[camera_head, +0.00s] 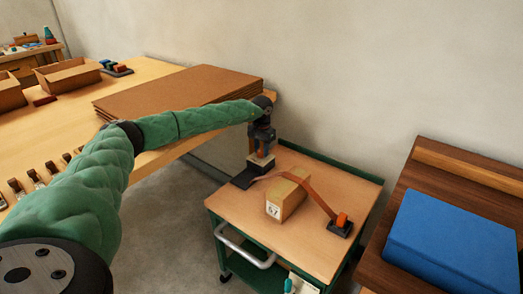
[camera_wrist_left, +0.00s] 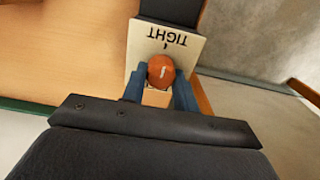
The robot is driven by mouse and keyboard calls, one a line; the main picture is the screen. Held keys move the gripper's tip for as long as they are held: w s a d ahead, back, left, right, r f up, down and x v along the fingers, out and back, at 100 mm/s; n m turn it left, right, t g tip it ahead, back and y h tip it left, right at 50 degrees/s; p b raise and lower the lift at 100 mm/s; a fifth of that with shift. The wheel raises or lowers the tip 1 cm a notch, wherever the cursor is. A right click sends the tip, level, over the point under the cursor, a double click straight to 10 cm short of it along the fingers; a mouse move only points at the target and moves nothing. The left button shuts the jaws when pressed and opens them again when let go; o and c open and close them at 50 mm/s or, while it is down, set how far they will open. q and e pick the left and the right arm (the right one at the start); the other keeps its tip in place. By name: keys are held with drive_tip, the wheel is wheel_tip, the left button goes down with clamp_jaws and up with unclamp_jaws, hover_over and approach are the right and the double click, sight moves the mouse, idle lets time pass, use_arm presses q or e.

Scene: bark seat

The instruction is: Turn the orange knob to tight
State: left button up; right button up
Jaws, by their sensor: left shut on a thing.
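The orange knob (camera_wrist_left: 160,70) sits on a pale plate (camera_wrist_left: 190,50) marked TIGHT, which reads upside down in the left wrist view. A short white line on the knob runs roughly toward the small tick beside that word. My left gripper (camera_wrist_left: 160,82) has its blue fingers on both sides of the knob and is shut on it. In the head view my left gripper (camera_head: 261,146) points down over the knob at the cart's back left; the knob is mostly hidden there. My right gripper is not in view.
Stacked brown sheets (camera_head: 180,92) lie on the bench at left. A blue box (camera_head: 455,240) lies at right.

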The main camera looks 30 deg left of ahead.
sight(261, 150)
use_arm(q)
drive_tip(key=o, duration=1)
drive_tip(key=shift+c, duration=0.2)
drive_tip(key=shift+r, duration=3.9)
